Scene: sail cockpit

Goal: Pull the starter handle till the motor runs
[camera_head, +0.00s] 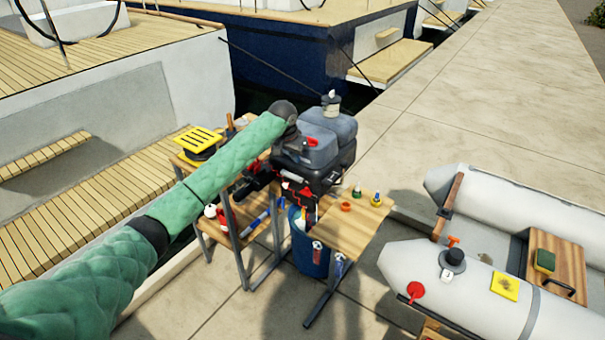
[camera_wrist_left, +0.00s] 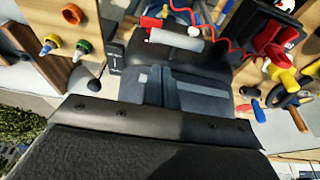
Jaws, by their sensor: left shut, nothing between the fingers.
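The outboard motor (camera_head: 320,150) stands on a wooden stand, with a grey cowl, a black lower body and red parts. My left gripper (camera_head: 287,152) is at its left side, partly hidden by my wrist; in the left wrist view its grey fingers (camera_wrist_left: 172,88) are shut and empty. Just beyond the fingers in that view is a small red block (camera_wrist_left: 150,22) with a pale cylinder (camera_wrist_left: 175,38) beside it; I cannot tell whether this is the starter handle or whether the fingers touch it. My right gripper is not in view.
A wooden side shelf (camera_head: 362,222) holds small orange, green and yellow-capped items. A blue bucket (camera_head: 308,250) stands below. A yellow slatted item (camera_head: 199,143) is on the bench at left. A grey inflatable boat (camera_head: 450,290) lies at right. A red cord (camera_wrist_left: 222,35) hangs near the motor.

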